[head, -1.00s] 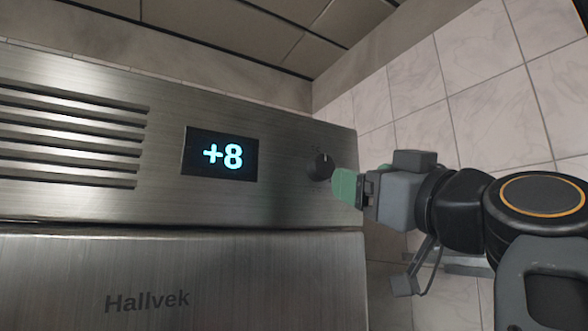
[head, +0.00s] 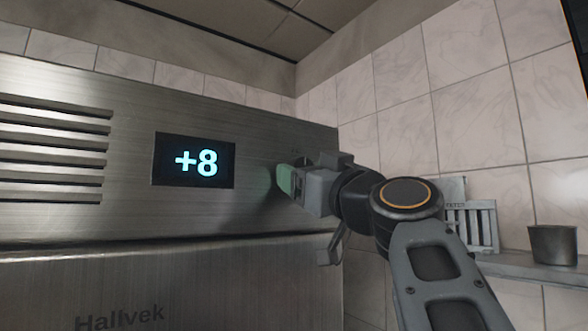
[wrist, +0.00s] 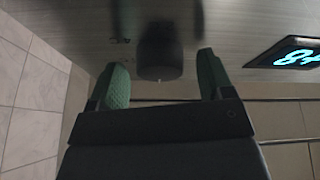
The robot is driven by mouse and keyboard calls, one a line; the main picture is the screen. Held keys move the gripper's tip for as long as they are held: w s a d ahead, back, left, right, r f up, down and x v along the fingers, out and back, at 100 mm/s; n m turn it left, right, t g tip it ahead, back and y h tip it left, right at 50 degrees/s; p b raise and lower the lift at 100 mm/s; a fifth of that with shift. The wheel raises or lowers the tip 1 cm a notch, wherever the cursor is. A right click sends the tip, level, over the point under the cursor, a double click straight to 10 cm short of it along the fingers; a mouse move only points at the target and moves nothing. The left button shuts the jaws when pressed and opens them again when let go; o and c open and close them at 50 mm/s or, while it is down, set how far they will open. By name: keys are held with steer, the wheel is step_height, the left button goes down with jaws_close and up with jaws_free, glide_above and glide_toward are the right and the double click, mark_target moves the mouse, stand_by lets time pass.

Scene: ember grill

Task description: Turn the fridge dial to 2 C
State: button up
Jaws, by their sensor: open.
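The steel fridge front (head: 255,205) carries a lit display (head: 195,161) that reads +8. In the head view the dial is hidden behind my gripper (head: 285,180), which is close to the panel right of the display. In the wrist view the dark round dial (wrist: 160,52) sticks out of the panel, between and a little beyond the green fingertips of my gripper (wrist: 163,78). The fingers are open, one on each side of the dial with a gap to each. The display (wrist: 298,57) also shows there, upside down. The dial's scale is too dark to read.
Vent slots (head: 50,150) lie left of the display. A tiled wall (head: 400,100) stands right of the fridge. A shelf (head: 520,266) on it holds a dark cup (head: 553,244) and a rack-like item (head: 472,225).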

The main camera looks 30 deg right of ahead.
steer(key=shift+c, duration=0.5)
steer(key=c, duration=0.8)
